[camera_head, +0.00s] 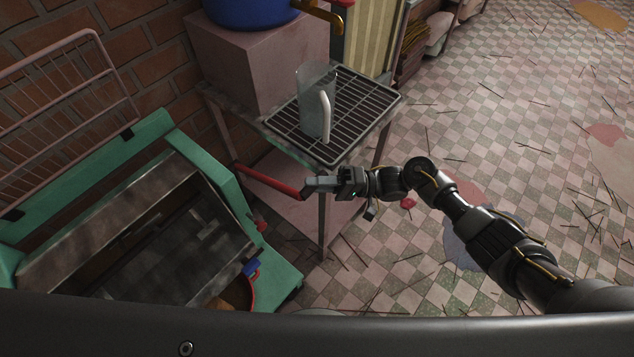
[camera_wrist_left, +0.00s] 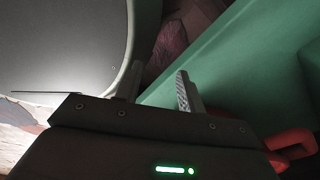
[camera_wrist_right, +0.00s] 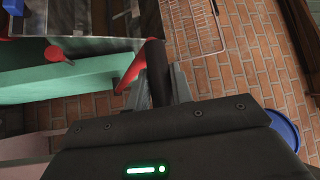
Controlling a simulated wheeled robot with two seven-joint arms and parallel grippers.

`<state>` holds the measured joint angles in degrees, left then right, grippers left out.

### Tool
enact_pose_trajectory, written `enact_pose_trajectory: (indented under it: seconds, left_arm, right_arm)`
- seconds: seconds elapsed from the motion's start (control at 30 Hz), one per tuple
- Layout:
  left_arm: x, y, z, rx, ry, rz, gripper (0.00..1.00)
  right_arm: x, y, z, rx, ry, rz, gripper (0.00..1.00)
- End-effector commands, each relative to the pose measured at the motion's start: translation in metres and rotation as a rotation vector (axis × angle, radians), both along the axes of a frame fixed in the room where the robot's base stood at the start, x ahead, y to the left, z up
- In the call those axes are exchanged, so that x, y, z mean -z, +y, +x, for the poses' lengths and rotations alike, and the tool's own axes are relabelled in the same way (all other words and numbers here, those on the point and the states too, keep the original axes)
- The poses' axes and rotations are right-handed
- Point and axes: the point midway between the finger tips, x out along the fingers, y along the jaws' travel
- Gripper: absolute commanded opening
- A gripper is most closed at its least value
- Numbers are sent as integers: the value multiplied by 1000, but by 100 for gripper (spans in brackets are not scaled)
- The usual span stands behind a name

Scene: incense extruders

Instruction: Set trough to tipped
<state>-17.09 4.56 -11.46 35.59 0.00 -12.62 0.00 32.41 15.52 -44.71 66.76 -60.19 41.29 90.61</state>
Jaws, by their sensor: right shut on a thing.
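The trough (camera_head: 185,235) is a grey metal basin set in a green machine frame at the lower left of the head view. It leans at a slant; its exact angle is hard to judge. A red lever (camera_head: 268,182) sticks out from the machine's right side. My right gripper (camera_head: 312,185) is shut on the lever's outer end. In the right wrist view the red lever (camera_wrist_right: 131,72) ends in a black grip (camera_wrist_right: 157,76) between my fingers. My left gripper (camera_wrist_left: 158,84) shows only in its wrist view, open and empty beside a green surface (camera_wrist_left: 235,60).
A metal stand with a wire rack (camera_head: 355,112) holds a clear jug (camera_head: 313,105) close behind my right gripper. A pink block (camera_head: 255,60) carries a blue tub (camera_head: 245,10). A wire guard (camera_head: 65,90) stands over the machine.

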Motion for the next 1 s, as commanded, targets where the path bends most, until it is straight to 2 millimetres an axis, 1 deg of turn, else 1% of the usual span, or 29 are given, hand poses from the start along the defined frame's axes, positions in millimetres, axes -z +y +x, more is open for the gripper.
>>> enact_pose_trajectory:
  seconds: [0.03,0.1,0.2,0.43,0.53,0.67,0.73,0.93,0.97,1.0]
  left_arm:
    - [1,0,0,0,-1,0,39]
    - [0,0,0,0,0,0,39]
    - [0,0,0,0,0,0,39]
    - [0,1,0,0,0,1,39]
    - [-2,1,-1,0,1,1,39]
    - [-7,1,-1,0,1,1,39]
    - [-11,1,-1,0,1,1,39]
    - [-23,1,-2,0,3,1,39]
    - [-24,1,-2,0,3,1,39]
    - [-25,1,-2,0,3,2,39]
  right_arm:
    - [3,1,0,2,2,-7,24]
    - [3,1,0,2,1,-6,33]
    - [2,1,0,2,1,-4,44]
    - [0,0,0,3,-1,-1,44]
    - [-4,0,0,2,-2,0,44]
    - [-22,1,0,0,-2,0,44]
    - [-36,1,-1,1,-3,-1,44]
    - [-71,-1,-32,-2,-3,5,44]
    - [-76,-1,-37,-1,-3,4,46]
    - [-83,-2,-43,-3,-3,6,44]
